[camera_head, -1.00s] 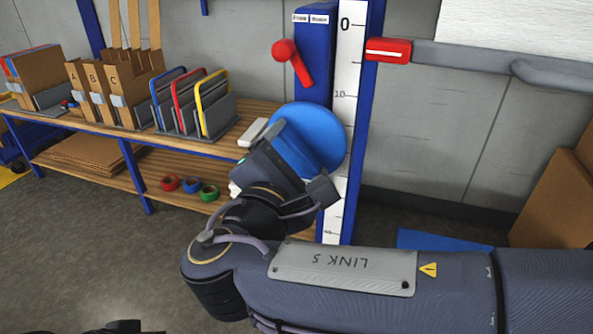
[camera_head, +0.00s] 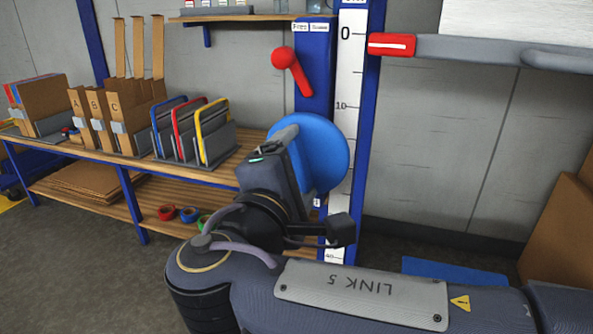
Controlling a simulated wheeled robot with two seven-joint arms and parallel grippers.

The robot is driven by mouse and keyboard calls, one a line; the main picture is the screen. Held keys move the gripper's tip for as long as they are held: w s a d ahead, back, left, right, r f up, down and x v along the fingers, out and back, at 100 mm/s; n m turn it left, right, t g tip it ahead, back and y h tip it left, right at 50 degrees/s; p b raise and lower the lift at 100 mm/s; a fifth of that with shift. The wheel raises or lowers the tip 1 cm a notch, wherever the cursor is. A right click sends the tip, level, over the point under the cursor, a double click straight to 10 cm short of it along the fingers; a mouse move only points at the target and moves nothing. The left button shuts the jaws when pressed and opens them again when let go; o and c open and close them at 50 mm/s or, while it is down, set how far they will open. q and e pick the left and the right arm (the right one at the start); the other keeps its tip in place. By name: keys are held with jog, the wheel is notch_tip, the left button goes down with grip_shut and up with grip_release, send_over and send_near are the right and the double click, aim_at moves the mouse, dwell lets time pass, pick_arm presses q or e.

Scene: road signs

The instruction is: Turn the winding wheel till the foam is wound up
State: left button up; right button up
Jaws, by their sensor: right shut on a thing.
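The winding wheel (camera_head: 325,155) is a round blue disc on the front of the blue post beside the white number scale. My right gripper (camera_head: 290,140) is at the left side of the wheel, shut on it. Its body hides the fingertips and the exact place of the grip. A white sheet (camera_head: 520,20), perhaps the foam, shows at the top right above a grey bar (camera_head: 480,48) with a red end. I cannot tell how much is wound. My left gripper is not in view.
A red lever (camera_head: 290,68) sits on the blue post above the wheel. A wooden bench (camera_head: 180,165) with folders and racks stands at the left, with tape rolls (camera_head: 189,214) on its lower shelf. Cardboard (camera_head: 560,225) leans at the right.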

jog(key=o, duration=0.9)
jog(key=shift+o, duration=0.2)
jog(key=shift+s, duration=0.1)
jog(key=p+v, duration=0.1)
jog(key=v, duration=0.6)
jog(key=shift+s, duration=0.3)
jog(key=shift+a, duration=0.1)
